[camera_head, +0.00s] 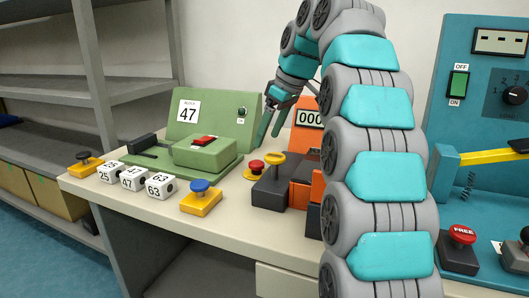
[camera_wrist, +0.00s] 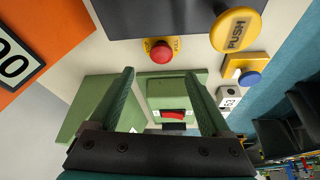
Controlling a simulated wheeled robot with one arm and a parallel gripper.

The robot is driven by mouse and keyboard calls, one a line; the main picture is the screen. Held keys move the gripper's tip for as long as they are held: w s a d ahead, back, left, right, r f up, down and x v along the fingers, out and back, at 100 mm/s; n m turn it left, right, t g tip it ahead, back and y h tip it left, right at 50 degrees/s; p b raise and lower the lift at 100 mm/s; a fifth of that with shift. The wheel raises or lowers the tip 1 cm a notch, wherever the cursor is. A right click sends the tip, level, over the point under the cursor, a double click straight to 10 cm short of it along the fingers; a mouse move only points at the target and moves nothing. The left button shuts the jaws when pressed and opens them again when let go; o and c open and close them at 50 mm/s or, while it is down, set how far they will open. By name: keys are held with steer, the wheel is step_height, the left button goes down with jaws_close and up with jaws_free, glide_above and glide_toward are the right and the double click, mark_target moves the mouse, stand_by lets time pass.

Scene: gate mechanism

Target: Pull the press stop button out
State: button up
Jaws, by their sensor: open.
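The likely press stop button (camera_head: 256,166) is a small red mushroom head on a yellow base, left of the dark block with a yellow push button (camera_head: 273,159). In the wrist view the red button (camera_wrist: 160,50) has a yellow collar with lettering and sits just above the gap between my fingertips. My gripper (camera_head: 269,136) is open and empty, with green fingers pointing down, above and behind the red button in the head view. In the wrist view both fingers of my gripper (camera_wrist: 157,76) stand apart, touching nothing visible.
The orange machine with a counter (camera_head: 309,117) stands close to the right, partly hidden by my arm. A green machine (camera_head: 205,140) is at the left. Numbered cubes (camera_head: 134,178) and a blue button (camera_head: 201,190) line the front. A red FREE button (camera_head: 461,235) is far right.

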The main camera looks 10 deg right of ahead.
mark_target(257, 162)
steer(key=b+x, duration=0.2)
steer(key=shift+a+f, duration=0.1)
steer(key=shift+f, duration=0.25)
steer(key=shift+x, duration=2.4)
jaws_close()
